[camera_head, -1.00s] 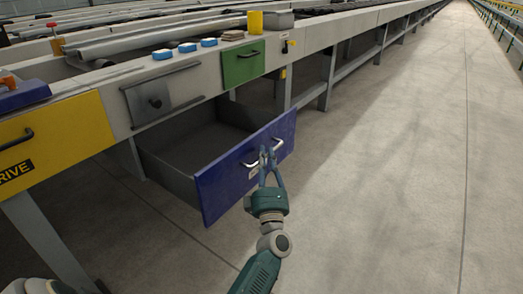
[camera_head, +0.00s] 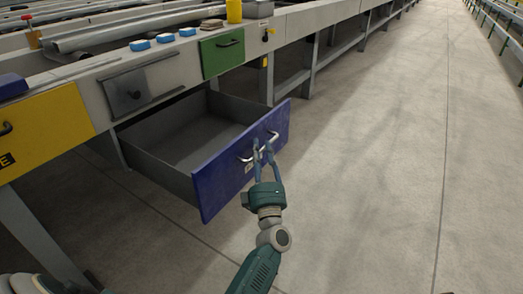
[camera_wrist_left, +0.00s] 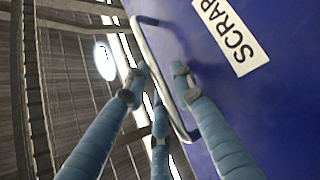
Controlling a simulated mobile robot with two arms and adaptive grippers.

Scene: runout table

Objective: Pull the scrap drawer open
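The scrap drawer (camera_head: 240,165) is the blue-fronted drawer, pulled well out from under the table in the head view. Its grey inside looks empty. Its bar handle (camera_head: 271,137) and "SCRAP" label (camera_wrist_left: 231,35) are on the blue front. My left gripper (camera_head: 263,147) is at the handle, its fingers on both sides of the bar. In the left wrist view the handle (camera_wrist_left: 150,62) runs between the fingertips (camera_wrist_left: 160,72); a small gap shows beside the right finger. My right gripper is not in view.
A green drawer (camera_head: 222,52), a grey panel with a knob (camera_head: 140,90) and a yellow panel (camera_head: 45,130) line the table front. Blue blocks (camera_head: 163,38) and a yellow cup (camera_head: 234,11) stand on top. The floor (camera_head: 370,170) to the right is clear.

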